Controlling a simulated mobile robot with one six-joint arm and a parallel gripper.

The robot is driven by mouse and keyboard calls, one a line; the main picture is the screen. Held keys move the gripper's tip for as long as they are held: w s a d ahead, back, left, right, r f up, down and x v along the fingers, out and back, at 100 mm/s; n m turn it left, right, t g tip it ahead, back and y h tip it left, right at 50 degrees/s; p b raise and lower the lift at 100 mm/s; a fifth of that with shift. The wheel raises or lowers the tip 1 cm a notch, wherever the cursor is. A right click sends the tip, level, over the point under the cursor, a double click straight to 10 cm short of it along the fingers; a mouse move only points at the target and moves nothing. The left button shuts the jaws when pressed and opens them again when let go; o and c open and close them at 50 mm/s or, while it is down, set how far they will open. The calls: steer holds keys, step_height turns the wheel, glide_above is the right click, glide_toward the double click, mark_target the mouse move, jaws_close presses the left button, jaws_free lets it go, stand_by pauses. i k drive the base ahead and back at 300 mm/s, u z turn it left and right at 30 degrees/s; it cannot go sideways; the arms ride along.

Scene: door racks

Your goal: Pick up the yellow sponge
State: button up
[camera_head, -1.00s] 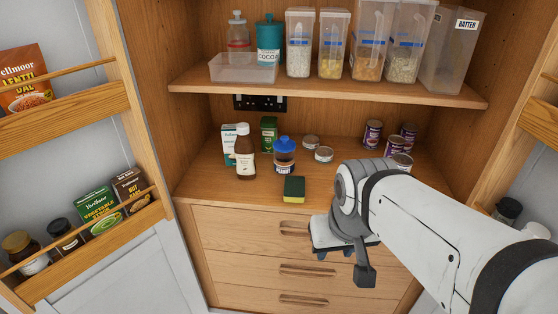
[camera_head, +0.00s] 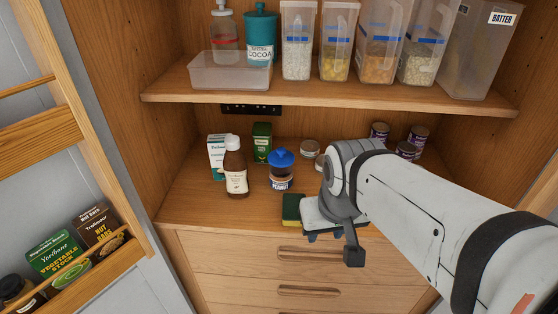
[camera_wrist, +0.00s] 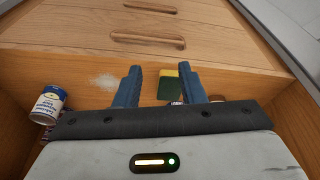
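The yellow sponge (camera_head: 293,209), with a dark green side, lies on the cupboard's counter near its front edge, in front of the blue-lidded peanut jar (camera_head: 281,172). In the head view my gripper (camera_head: 318,234) is just right of the sponge at the counter's front edge and covers its right end. In the wrist view the two blue fingers of my gripper (camera_wrist: 162,75) stand wide apart with nothing held. The sponge also shows there (camera_wrist: 171,82) beyond and between the fingers, nearer the right one. I cannot tell how far ahead it is.
A brown bottle (camera_head: 236,170) and two boxes stand behind and left of the sponge. Several cans (camera_head: 379,131) stand at the back right. A shelf (camera_head: 330,100) with containers hangs above. Drawers (camera_head: 300,262) are below.

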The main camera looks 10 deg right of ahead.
mark_target(291, 201)
steer(key=z, duration=0.05)
steer(key=k, duration=1.05)
steer(key=u, duration=0.65)
steer(key=i, duration=1.35)
steer(key=z, duration=0.5)
